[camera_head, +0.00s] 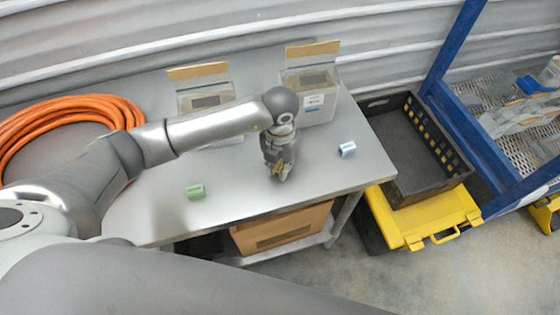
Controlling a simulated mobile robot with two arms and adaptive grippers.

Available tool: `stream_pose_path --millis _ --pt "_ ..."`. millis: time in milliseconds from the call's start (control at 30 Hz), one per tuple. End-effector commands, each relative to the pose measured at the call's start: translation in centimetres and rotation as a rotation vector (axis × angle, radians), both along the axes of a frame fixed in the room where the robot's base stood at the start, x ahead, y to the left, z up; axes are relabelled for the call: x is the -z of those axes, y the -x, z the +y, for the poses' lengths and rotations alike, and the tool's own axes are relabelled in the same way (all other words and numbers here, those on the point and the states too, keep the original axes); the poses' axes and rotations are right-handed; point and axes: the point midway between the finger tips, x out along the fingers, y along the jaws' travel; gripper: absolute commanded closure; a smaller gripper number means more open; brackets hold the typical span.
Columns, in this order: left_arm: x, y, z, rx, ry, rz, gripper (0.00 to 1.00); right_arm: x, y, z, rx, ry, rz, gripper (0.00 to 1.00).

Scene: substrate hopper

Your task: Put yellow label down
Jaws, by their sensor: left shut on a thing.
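My left gripper (280,174) points down over the middle of the metal table (240,195). It is shut on the yellow label (279,166), of which only a small yellow patch shows between the fingers. The fingertips are close to the table top; I cannot tell whether the label touches it. A green label roll (195,191) lies on the table to the left of the gripper, near the front edge. A light blue label roll (347,149) lies to the right. My right gripper is not in view.
Two open boxes (322,108) stand at the back of the table, with a coiled orange hose (75,105) at the left. A black crate (440,185) and a yellow case (400,225) are right of the table. A cardboard box (280,229) sits on the lower shelf.

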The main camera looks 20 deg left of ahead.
Motion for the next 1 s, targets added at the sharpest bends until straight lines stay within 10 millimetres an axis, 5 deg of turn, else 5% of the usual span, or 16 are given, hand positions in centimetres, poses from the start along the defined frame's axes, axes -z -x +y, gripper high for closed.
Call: stream_pose_path --millis 267,300,467,833,1000 --pt "0.5 0.0 0.0 0.000 0.000 0.000 0.89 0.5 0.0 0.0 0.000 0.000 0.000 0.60" --pt "0.4 0.0 0.0 0.000 0.000 0.000 0.77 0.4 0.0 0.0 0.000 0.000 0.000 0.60" --pt "0.3 0.0 0.0 -0.001 0.000 0.000 0.58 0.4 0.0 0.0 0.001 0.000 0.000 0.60" --pt "-0.1 0.0 0.0 -0.001 0.000 0.000 0.58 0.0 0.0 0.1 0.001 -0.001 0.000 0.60" --pt "-2.0 -0.2 0.0 0.001 0.001 -0.006 0.58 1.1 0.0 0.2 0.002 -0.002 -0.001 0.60"
